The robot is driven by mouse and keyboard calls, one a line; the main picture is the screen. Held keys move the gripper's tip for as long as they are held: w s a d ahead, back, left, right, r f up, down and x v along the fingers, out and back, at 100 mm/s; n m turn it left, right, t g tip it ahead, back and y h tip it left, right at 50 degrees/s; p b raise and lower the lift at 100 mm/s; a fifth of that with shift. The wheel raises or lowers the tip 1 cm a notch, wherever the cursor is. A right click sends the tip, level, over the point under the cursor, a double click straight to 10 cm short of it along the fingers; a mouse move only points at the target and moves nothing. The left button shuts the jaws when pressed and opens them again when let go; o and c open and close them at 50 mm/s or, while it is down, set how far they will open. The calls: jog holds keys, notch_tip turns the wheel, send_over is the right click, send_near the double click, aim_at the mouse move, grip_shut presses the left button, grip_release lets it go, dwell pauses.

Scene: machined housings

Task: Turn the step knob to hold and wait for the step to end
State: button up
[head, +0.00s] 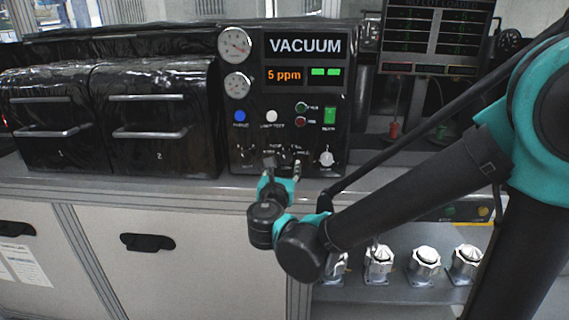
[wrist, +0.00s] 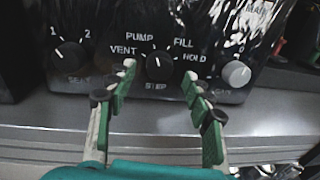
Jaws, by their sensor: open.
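The black step knob (wrist: 158,65) is in the middle of the wrist view, with the labels VENT, PUMP, FILL and HOLD around it and STEP below. Its white mark points roughly up, between PUMP and FILL; I cannot tell the exact setting. My gripper (wrist: 159,75) is open, with one green-padded finger on each side of the knob, and no clear contact shows. In the head view my gripper (head: 281,168) is in front of the lower part of the black VACUUM panel (head: 255,120) and partly hides the knob row. The display (head: 303,76) reads 5 ppm beside two green bars.
A black selector knob (wrist: 70,55) marked 1 and 2 is left of the step knob, and a grey knob (wrist: 236,73) is to its right. The grey counter edge (wrist: 60,120) runs below the panel. Two black-covered chambers (head: 150,130) stand left.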

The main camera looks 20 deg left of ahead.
aim_at(286, 158)
jog(key=shift+w+a, duration=0.2)
jog(key=shift+w, duration=0.9)
jog(key=shift+c, duration=0.4)
jog(key=c, duration=1.1)
